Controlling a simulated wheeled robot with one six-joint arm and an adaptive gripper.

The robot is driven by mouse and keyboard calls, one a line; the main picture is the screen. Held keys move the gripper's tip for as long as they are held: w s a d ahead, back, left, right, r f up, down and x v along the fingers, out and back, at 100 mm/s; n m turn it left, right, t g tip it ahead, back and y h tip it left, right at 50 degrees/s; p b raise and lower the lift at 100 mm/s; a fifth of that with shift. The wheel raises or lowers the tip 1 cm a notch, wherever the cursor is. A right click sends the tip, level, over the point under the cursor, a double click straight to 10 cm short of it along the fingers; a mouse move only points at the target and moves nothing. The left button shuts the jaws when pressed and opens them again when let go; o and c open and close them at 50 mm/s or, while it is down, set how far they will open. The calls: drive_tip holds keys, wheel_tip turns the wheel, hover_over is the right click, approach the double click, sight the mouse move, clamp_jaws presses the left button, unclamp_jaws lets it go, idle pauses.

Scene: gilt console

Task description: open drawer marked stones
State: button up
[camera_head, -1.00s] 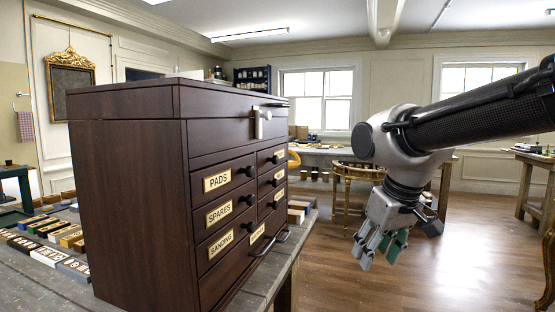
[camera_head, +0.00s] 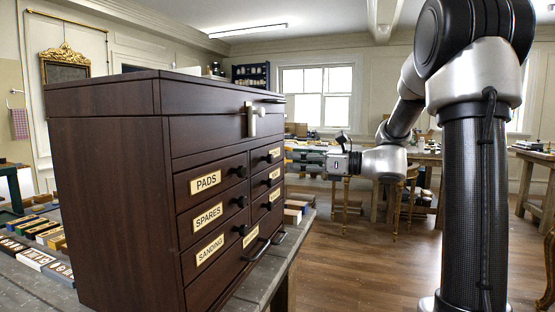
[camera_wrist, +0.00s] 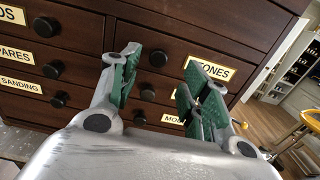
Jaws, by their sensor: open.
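The drawer marked STONES (camera_wrist: 212,68) is the upper one in the right column of a dark wooden chest (camera_head: 108,200). It looks shut. Its round black knob (camera_wrist: 158,57) shows between my fingers in the wrist view. My gripper (camera_wrist: 160,78) is open, with green-padded fingers either side of that knob in the picture and nothing between the pads. In the head view my gripper (camera_head: 300,160) points left at the chest's front from the right; the label on the upper right drawer (camera_head: 273,155) is too small to read there. I cannot tell how far the fingertips are from the knob.
Drawers marked PADS (camera_head: 205,182), SPARES (camera_head: 208,216) and SANDING (camera_head: 210,250) fill the left column, with black knobs. A metal latch (camera_head: 252,118) hangs on the lid's front. A dark handle (camera_head: 264,247) juts out low down.

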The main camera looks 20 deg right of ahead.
sight(272, 158)
drive_tip(key=x, duration=0.7)
drive_tip(key=shift+w+a, duration=0.1)
drive_tip(key=shift+a, duration=0.05)
clamp_jaws()
